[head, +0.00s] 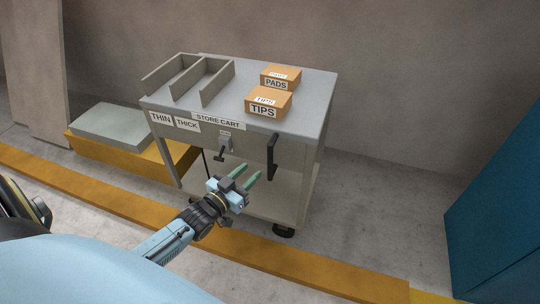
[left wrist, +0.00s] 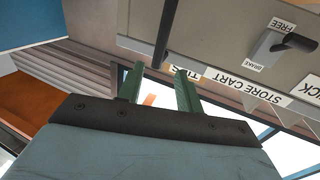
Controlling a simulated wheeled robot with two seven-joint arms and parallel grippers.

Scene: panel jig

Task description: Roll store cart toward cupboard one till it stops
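The store cart (head: 232,124) is a grey cart with a flat top and a "STORE CART" label. A black upright handle (head: 271,158) is on the right of its front. It also shows in the left wrist view (left wrist: 166,34), just beyond the fingertips and in line with the gap. A brake lever (head: 222,150) sits left of the handle; in the left wrist view the lever (left wrist: 294,43) is beside a "FREE" label. My left gripper (head: 248,173) is open and empty, short of the handle. My right gripper is not in view. No cupboard label is readable.
A blue cabinet (head: 500,215) stands at the right; clear floor (head: 385,190) lies between it and the cart. Boxes marked PADS (head: 280,81) and TIPS (head: 268,107) and a divided rack (head: 190,80) are on top. A yellow platform (head: 135,155) with a grey slab is left.

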